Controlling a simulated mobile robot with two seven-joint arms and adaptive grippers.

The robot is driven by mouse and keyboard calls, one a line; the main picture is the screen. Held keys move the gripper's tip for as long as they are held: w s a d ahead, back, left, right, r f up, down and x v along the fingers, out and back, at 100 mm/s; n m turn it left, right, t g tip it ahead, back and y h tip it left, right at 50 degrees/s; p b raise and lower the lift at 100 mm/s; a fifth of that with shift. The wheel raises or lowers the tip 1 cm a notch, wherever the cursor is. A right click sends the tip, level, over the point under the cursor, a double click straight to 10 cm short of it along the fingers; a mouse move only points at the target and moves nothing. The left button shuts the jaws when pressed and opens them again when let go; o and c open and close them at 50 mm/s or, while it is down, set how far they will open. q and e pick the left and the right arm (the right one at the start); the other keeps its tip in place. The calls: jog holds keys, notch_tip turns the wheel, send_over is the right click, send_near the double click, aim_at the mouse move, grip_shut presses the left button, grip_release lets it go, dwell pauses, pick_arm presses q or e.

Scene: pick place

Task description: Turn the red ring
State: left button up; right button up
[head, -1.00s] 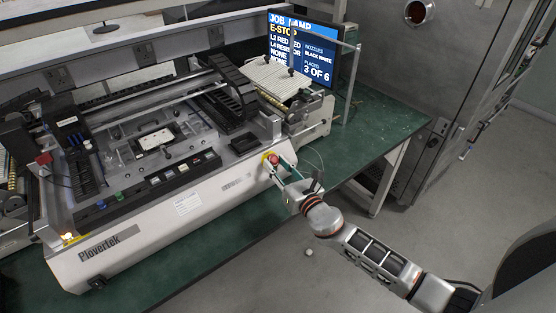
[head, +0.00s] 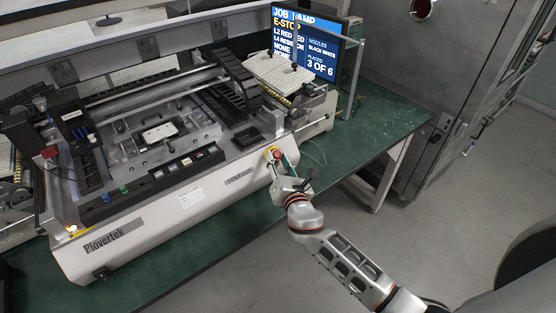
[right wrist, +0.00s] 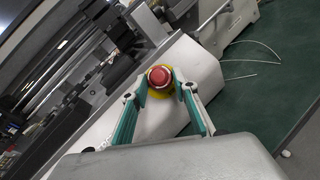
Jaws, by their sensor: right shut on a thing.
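The red ring (head: 276,153) is a round red knob on a yellow base at the right end of the machine's sloping front. In the right wrist view the red knob (right wrist: 159,76) faces me between two green-padded fingers, with the yellow base showing around it. My right gripper (right wrist: 160,82) is shut on the red knob, one finger on each side. In the head view the right gripper (head: 279,160) reaches it from below and hides part of its surroundings. My left gripper is not in view.
The white Plovertek machine (head: 150,225) stands on a green bench (head: 345,135). A monitor (head: 318,45) behind shows "E-STOP". Thin wires (right wrist: 252,50) lie on the bench to the right of the knob. Open floor (head: 400,230) lies in front of the bench.

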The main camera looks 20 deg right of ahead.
jog(key=shift+r, duration=0.1)
jog(key=o, duration=1.1)
jog(key=s, duration=1.2)
jog(key=shift+a+r, duration=0.2)
jog(key=shift+r, duration=0.25)
jog(key=s+d+f+m+g+y, duration=0.1)
jog(key=s+f+m+g, duration=0.2)
jog(key=s+f+m, duration=0.7)
jog(key=s+d+f+m+g+y, duration=0.1)
jog(key=s+d+f+m+g, duration=0.1)
jog(key=s+f+m, duration=0.7)
notch_tip(320, 180, down, 2)
jog(key=m+g, duration=0.1)
jog(key=m, duration=0.6)
jog(key=shift+s+d+f+g+y, duration=0.2)
jog(key=shift+s+d+g+y, duration=0.1)
jog(key=shift+s, duration=0.1)
